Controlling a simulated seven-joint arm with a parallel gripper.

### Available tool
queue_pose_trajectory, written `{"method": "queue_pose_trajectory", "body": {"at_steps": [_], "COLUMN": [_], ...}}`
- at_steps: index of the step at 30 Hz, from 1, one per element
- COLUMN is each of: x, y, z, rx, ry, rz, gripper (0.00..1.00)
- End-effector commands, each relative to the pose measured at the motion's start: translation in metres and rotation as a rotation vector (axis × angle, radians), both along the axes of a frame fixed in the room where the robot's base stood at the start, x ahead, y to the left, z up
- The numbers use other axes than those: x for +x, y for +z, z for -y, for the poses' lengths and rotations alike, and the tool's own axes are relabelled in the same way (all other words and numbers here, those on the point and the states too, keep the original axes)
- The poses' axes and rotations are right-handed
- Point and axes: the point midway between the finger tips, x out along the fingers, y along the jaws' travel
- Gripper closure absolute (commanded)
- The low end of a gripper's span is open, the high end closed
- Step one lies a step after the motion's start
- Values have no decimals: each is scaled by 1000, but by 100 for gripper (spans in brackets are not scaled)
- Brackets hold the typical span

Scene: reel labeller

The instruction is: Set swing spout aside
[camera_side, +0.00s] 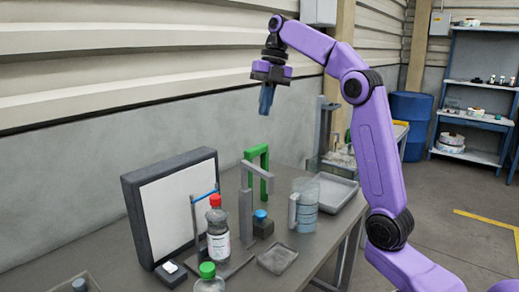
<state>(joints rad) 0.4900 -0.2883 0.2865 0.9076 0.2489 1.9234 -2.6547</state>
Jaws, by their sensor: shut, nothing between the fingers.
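A grey arm on an upright post, which looks like the swing spout (258,179), stands near the middle of the bench in front of a green frame (264,156). Its arm reaches to the right and slightly down, toward the clear jug. My gripper (266,108) is high above the bench, above and well apart from the spout. Its dark blue fingers point down and are shut, with nothing held. Where the spout's post meets its base is partly hidden by nearby items.
A red-capped bottle (218,232) stands before a dark-framed white panel (175,207). A clear jug (305,207), a block with a blue knob (261,224) and a small square dish (278,260) stand close to the spout. A grey tray (352,188) lies further right.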

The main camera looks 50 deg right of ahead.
Motion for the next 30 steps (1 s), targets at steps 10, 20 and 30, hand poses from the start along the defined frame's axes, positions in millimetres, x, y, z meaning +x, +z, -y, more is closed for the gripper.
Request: {"method": "queue_pose_trajectory", "body": {"at_steps": [10,20,30], "x": [-1,-4,-2], "y": [-31,-51,-74], "z": [-29,-45,-55], "rx": [119,185,188], "ry": [-709,-1137,-1169], "rz": [-178,-308,-322], "gripper": [100,100,100]}}
